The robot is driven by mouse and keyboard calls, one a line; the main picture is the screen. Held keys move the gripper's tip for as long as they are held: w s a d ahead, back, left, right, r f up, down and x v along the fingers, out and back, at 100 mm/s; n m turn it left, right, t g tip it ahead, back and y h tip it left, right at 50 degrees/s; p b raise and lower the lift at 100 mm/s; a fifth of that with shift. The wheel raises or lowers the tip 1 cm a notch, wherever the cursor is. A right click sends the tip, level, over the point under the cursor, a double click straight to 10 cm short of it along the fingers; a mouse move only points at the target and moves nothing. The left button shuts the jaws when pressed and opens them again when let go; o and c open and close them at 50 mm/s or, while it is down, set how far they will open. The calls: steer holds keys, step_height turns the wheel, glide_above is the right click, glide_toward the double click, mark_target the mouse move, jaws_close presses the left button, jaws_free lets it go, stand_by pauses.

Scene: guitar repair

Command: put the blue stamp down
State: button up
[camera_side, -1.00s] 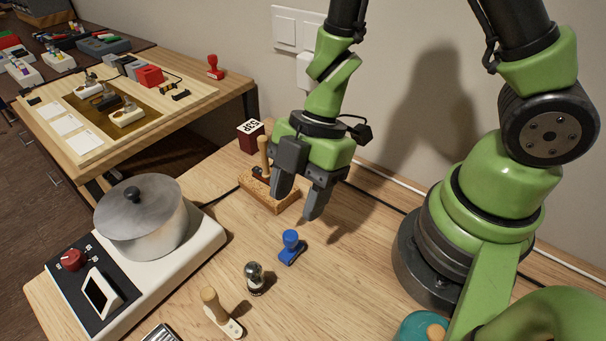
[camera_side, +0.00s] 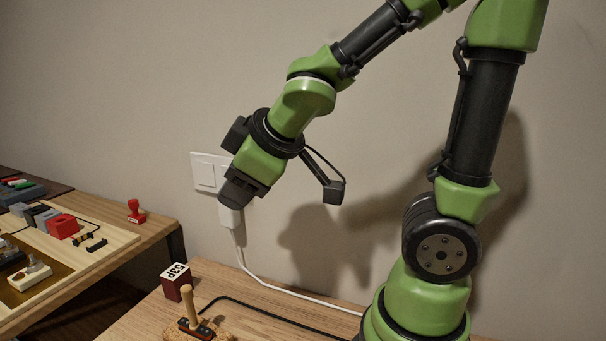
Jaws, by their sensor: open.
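The blue stamp does not show in the side view now; the part of the bench where it stood earlier is below the picture's lower edge. My gripper (camera_side: 236,196) is raised well above the bench, in front of the wall, tilted down to the left. Its jaws are open, though the gap between the fingers is hard to make out from this side. I see nothing held in it.
A dark red block marked "53P" (camera_side: 176,285) and a wooden-handled stamp (camera_side: 189,308) on a cork-like base stand on the bench below my gripper. A red stamp (camera_side: 136,213) stands on the left table. A white cable (camera_side: 262,283) and a wall switch (camera_side: 208,172) are behind.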

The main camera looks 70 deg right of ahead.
steer(key=s+a+r+m+y, duration=0.3)
steer(key=s+m, duration=0.4)
steer(key=s, duration=0.3)
steer(key=shift+s+a+r+m+g, duration=0.35)
steer(key=shift+s+r+m+g, duration=0.05)
steer(key=shift+r, duration=0.1)
